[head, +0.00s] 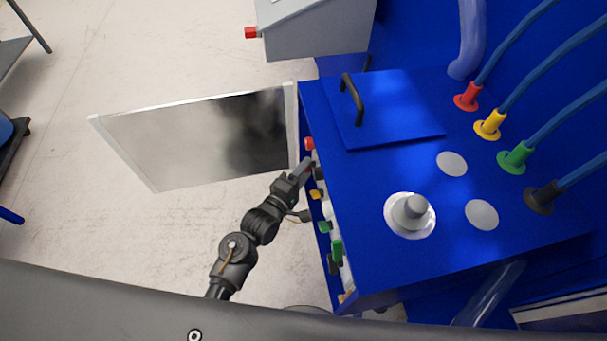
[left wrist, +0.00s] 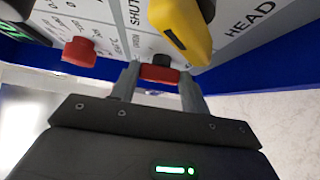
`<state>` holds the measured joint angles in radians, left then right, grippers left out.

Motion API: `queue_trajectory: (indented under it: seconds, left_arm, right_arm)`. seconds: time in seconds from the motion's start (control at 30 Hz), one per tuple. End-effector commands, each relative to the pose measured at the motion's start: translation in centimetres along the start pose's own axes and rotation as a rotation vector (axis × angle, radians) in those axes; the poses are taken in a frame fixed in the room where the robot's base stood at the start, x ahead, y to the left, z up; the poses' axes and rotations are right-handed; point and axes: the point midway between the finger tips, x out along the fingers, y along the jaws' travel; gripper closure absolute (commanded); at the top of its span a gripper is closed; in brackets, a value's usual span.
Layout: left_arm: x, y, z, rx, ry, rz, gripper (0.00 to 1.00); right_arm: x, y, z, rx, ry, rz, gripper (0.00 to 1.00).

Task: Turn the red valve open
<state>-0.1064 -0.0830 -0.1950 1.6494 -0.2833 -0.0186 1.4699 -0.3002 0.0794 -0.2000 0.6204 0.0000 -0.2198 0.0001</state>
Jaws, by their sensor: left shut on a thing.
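The red valve (left wrist: 160,74) shows in the left wrist view between the two fingertips of my left gripper (left wrist: 160,88), at the labelled white panel. The gripper is shut on it, with a finger on each side. In the head view my left gripper (head: 307,169) reaches the side of the blue machine. Only a little red shows at its tip there, and the fingers hide most of the valve. My right gripper is in neither view.
A yellow handle (left wrist: 182,30) stands very close above the fingers, and a red knob (left wrist: 80,52) is to their left. In the head view, green handles (head: 337,250) line the blue machine (head: 345,190). An open panel door (head: 200,140) stands beyond my left arm.

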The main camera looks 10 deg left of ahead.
Motion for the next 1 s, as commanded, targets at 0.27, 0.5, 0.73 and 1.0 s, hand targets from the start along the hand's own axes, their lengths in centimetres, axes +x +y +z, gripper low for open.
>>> queue_trajectory:
  seconds: [0.27, 0.5, 0.73, 1.0]
  left_arm:
    - [0.1, -1.4, -0.1, 0.180, 0.000, 0.182, 0.77]
    - [0.2, -1.6, -0.2, 0.334, -0.001, 0.336, 0.77]
    - [0.3, -1.7, -0.3, 0.452, 0.000, 0.453, 0.77]
    - [0.4, -1.5, -0.4, 0.535, -0.001, 0.536, 0.77]
  right_arm:
    - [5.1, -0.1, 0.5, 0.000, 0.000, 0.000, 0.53]
    - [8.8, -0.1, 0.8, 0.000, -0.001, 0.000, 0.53]
    - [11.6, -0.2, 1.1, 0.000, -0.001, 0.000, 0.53]
    - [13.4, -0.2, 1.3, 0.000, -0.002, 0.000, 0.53]
